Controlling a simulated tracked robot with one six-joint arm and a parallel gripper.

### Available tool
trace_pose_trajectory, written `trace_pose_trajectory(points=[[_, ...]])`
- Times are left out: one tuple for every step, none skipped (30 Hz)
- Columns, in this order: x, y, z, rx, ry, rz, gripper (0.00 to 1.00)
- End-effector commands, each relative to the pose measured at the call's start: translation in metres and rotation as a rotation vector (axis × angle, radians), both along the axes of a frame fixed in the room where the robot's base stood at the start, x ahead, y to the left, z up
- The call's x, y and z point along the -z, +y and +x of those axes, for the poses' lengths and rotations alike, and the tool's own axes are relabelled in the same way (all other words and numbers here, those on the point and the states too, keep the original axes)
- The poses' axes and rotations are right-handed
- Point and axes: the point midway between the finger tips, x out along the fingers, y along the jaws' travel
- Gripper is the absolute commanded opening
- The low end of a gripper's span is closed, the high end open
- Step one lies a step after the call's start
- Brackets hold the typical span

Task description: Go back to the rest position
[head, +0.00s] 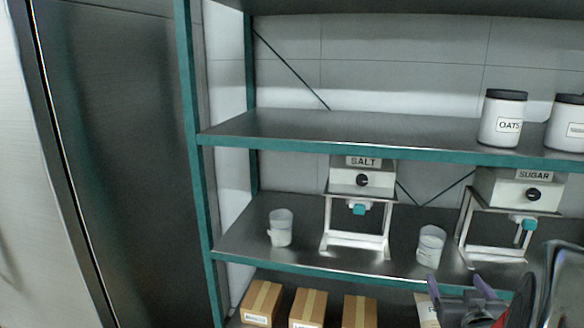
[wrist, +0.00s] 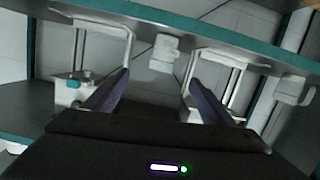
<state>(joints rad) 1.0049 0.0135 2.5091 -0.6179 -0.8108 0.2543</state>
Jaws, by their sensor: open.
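My gripper (head: 458,289) is at the lower right of the head view, in front of the shelf rack's middle shelf edge. Its two purple fingers are spread apart with nothing between them, as the wrist view (wrist: 158,88) also shows. The fingers point toward the rack and touch nothing that I can see. Part of my arm shows at the right edge of the head view.
The rack's middle shelf (head: 240,238) holds a SALT dispenser (head: 362,178), a SUGAR dispenser (head: 520,190) and two white cups (head: 280,228) (head: 431,245). An OATS jar (head: 502,118) stands above. Cardboard boxes (head: 308,307) sit below. A dark panel (head: 120,150) is left.

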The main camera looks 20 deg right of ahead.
Motion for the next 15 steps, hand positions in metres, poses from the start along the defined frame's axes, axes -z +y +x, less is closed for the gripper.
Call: trace_pose_trajectory(points=[[-0.005, 0.011, 0.009, -0.008, 0.024, -0.002, 0.78], [-0.007, 0.017, 0.012, -0.008, 0.043, -0.001, 0.78], [-0.008, 0.024, 0.016, -0.009, 0.065, 0.003, 0.78], [-0.009, 0.030, 0.019, -0.008, 0.082, 0.007, 0.78], [-0.011, 0.036, 0.022, -0.009, 0.098, 0.010, 0.78], [-0.012, 0.045, 0.025, -0.012, 0.121, 0.016, 0.78], [-0.014, 0.051, 0.027, -0.012, 0.136, 0.019, 0.78], [-0.014, 0.058, 0.028, -0.015, 0.154, 0.024, 0.78], [-0.016, 0.067, 0.031, -0.017, 0.174, 0.031, 0.78], [-0.017, 0.075, 0.032, -0.020, 0.190, 0.036, 0.78], [-0.018, 0.082, 0.033, -0.023, 0.207, 0.043, 0.78], [-0.020, 0.092, 0.034, -0.028, 0.226, 0.050, 0.78], [-0.020, 0.100, 0.034, -0.033, 0.242, 0.057, 0.78], [-0.021, 0.108, 0.035, -0.037, 0.258, 0.064, 0.78], [-0.022, 0.119, 0.035, -0.045, 0.279, 0.073, 0.78]])
